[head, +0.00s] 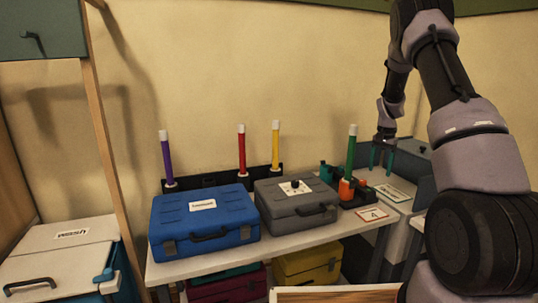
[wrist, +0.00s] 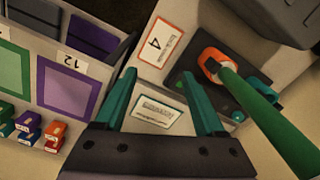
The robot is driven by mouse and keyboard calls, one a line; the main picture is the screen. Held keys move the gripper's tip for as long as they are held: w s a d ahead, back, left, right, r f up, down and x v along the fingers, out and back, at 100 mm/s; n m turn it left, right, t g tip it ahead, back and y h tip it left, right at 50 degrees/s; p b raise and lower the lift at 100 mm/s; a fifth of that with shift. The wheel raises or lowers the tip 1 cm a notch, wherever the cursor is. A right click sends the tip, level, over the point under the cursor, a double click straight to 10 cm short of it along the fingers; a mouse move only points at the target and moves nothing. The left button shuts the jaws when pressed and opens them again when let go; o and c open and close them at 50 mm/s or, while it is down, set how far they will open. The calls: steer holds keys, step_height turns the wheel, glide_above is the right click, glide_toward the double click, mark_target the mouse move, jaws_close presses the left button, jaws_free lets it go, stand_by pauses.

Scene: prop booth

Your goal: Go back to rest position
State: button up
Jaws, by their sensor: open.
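My gripper (head: 381,166) hangs at the right of the head view, fingers pointing down, just right of the upright green stick (head: 350,155). In the wrist view its two teal fingers (wrist: 158,76) are apart with nothing held between them. Beyond them lies a white card with a teal border (wrist: 160,113). The green stick also shows in the wrist view (wrist: 258,112), standing in an orange ring, beside the fingers and apart from them.
A blue case (head: 204,228) and a grey case (head: 297,211) sit on the white table (head: 270,246). Purple (head: 167,160), red (head: 242,152) and yellow (head: 275,146) sticks stand in a black rack behind. A white cabinet (head: 60,250) stands left. The air above the cases is clear.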

steer(key=s+a+r+n+t, duration=0.1)
steer(key=s+a+r, duration=0.2)
steer(key=s+r, duration=0.35)
steer(key=s+a+r+t+y, duration=0.1)
steer(key=s+a+r, duration=0.25)
steer(key=r, duration=0.65)
steer(key=s+a+r+n+t, duration=0.15)
steer(key=s+a+r, duration=0.25)
steer(key=r, duration=0.4)
steer(key=s+a+r+n+t, duration=0.1)
steer(key=s+a+r, duration=0.2)
steer(key=s, duration=0.8)
steer(key=s+a+r+n+t+y, duration=0.1)
steer(key=s+a, duration=0.3)
steer(key=s, duration=0.8)
steer(key=shift+r+t, duration=0.75)
steer(key=shift+r, duration=0.15)
